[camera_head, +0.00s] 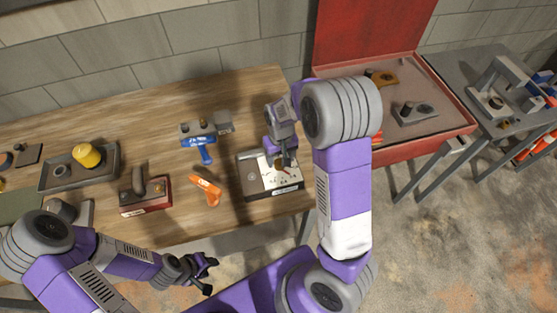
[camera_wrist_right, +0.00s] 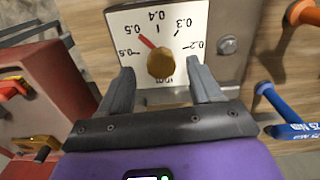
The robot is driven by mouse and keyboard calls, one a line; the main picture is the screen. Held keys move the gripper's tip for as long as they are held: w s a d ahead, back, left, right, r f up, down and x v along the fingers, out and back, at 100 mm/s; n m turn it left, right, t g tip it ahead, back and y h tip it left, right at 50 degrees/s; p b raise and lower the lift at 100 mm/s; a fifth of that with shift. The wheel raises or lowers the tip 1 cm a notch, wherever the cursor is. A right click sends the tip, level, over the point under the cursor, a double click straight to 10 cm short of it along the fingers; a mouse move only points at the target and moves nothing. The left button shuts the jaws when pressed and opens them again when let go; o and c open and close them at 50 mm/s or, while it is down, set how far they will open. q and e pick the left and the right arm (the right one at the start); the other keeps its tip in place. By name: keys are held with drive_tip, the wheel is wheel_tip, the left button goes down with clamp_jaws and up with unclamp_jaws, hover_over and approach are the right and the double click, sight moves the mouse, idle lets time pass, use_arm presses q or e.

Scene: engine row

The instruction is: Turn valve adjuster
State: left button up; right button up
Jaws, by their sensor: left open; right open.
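The valve adjuster is a brass knob (camera_wrist_right: 160,65) with a red pointer on a white dial plate (camera_wrist_right: 190,15). In the right wrist view, the pointer aims near the 0.5 mark. The plate sits on a grey block (camera_head: 256,180) near the wooden table's right end. My right gripper (camera_wrist_right: 162,82) is open, with its fingers at either side of the knob and a visible gap to each. It also shows over the dial in the head view (camera_head: 283,158), where it hides part of the knob. My left gripper (camera_head: 207,272) is open and empty in front of the table.
An orange tool (camera_head: 206,190) and a blue tool (camera_head: 204,152) lie left of the dial block. A red-based part (camera_head: 145,195) and a tray with a yellow piece (camera_head: 87,155) stand farther left. A red toolbox (camera_head: 425,145) stands to the right.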

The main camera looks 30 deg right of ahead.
sight(279, 163)
wheel_tip(279, 163, down, 4)
drive_tip(key=shift+f, duration=0.1)
drive_tip(key=c, duration=1)
drive_tip(key=shift+o, duration=0.2)
drive_tip(key=shift+m, duration=0.3)
drive_tip(key=m+p, duration=0.1)
drive_tip(key=m, duration=0.2)
drive_tip(key=shift+w+a, duration=0.1)
drive_tip(key=shift+a+m+p, duration=0.1)
drive_tip(key=shift+m+p, duration=0.5)
drive_tip(key=shift+m, duration=1.5)
drive_tip(key=shift+w, duration=0.1)
